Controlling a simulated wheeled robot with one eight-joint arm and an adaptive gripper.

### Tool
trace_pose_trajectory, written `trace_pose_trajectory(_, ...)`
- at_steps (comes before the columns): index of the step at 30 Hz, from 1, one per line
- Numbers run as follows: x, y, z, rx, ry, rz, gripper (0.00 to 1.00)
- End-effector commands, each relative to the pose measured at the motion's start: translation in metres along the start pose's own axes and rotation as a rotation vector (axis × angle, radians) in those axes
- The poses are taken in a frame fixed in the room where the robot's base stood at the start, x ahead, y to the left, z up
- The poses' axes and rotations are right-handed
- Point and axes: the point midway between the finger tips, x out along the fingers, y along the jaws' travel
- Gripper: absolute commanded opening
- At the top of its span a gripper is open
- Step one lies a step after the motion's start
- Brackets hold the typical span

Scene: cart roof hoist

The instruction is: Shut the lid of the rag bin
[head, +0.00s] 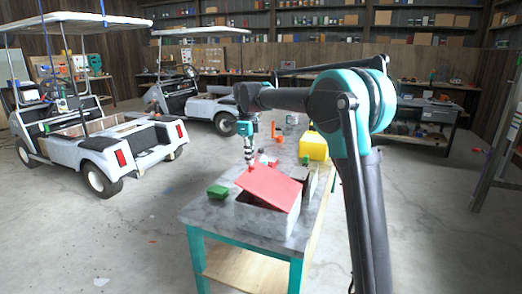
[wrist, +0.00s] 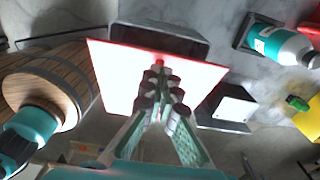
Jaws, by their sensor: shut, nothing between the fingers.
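The rag bin (head: 262,218) is a grey box on the near end of the workbench. My gripper (head: 251,164) points down at the lid's far upper edge. In the wrist view the lid (wrist: 112,75) is a pale, glaring panel with red edges, and part of the grey bin (wrist: 160,38) shows beyond it. My shut, empty fingers (wrist: 160,68) overlap the lid; I cannot tell whether they touch it.
A green block (head: 218,191) lies left of the bin on the workbench (head: 200,211). A yellow box (head: 313,147) stands farther back. The wrist view shows a wooden barrel-like thing (wrist: 50,80) and a teal-and-white bottle (wrist: 280,45). Golf carts (head: 110,145) stand at left; the floor between is clear.

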Motion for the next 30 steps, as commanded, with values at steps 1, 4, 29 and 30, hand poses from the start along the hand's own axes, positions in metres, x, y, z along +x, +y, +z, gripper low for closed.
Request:
trace_pose_trajectory(1, 0.009, 0.000, 0.007, -0.002, 0.000, 0.000, 0.00)
trace_pose_trajectory(4, 0.024, 0.000, 0.017, -0.001, -0.001, 0.000, 0.00)
trace_pose_trajectory(29, 0.078, 0.000, 0.040, -0.001, -0.001, 0.001, 0.00)
trace_pose_trajectory(30, 0.078, 0.000, 0.040, -0.001, -0.001, 0.001, 0.00)
